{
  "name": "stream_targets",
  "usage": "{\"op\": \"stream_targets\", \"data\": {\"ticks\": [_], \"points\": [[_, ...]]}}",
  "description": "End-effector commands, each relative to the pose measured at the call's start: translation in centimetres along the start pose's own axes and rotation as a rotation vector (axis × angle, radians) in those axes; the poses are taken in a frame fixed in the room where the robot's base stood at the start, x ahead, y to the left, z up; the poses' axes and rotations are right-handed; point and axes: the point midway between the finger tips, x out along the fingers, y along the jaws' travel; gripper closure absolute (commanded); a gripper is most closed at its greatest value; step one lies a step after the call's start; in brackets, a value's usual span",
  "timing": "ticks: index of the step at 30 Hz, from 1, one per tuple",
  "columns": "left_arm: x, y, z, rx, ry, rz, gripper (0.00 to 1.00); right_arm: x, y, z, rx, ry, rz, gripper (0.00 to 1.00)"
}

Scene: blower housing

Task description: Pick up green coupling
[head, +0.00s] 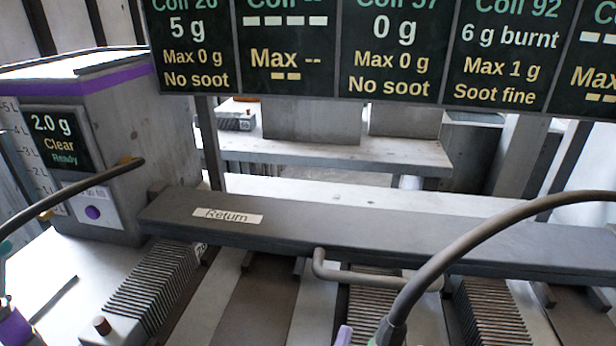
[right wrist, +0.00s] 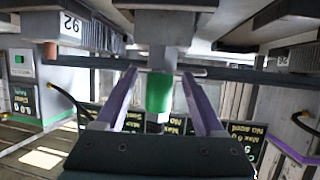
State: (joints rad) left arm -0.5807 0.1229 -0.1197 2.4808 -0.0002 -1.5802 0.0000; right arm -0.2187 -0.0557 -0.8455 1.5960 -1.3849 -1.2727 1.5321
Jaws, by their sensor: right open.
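The green coupling (right wrist: 159,93) shows in the right wrist view as a short green cylinder below a grey block. My right gripper (right wrist: 159,73) is open, with one purple finger on each side of the coupling and visible gaps between. In the head view only a small purple tip of the right gripper (head: 343,336) shows at the bottom edge, and I cannot make out the coupling there. A purple part of what looks like my left gripper (head: 14,328) is cut off at the lower left corner. Its jaws are hidden.
A dark hose (head: 470,245) arcs in from the right in the head view. A long grey bar labelled Return (head: 228,216) crosses above several finned coils (head: 150,290). A bent pipe (head: 375,277) sticks out below it. A box with a purple band (head: 85,85) stands at left.

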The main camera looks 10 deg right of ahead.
Motion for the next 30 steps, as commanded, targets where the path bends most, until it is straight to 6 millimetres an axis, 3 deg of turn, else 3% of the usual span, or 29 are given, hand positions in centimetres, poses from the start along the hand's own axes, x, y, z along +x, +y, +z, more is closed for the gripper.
{"op": "stream_targets", "data": {"ticks": [6,13,30], "points": [[-0.4,0.0,-0.1,-0.001,0.0,0.0,1.0,2.5,0.0,-0.1,0.0,-0.001,0.0,0.29],[-0.3,0.1,-0.1,-0.003,0.001,0.003,1.0,2.6,0.1,0.0,0.0,-0.002,0.0,0.3],[-0.3,0.1,-0.1,-0.005,0.0,0.004,1.0,2.5,0.0,0.0,0.0,-0.002,0.0,0.94]]}}
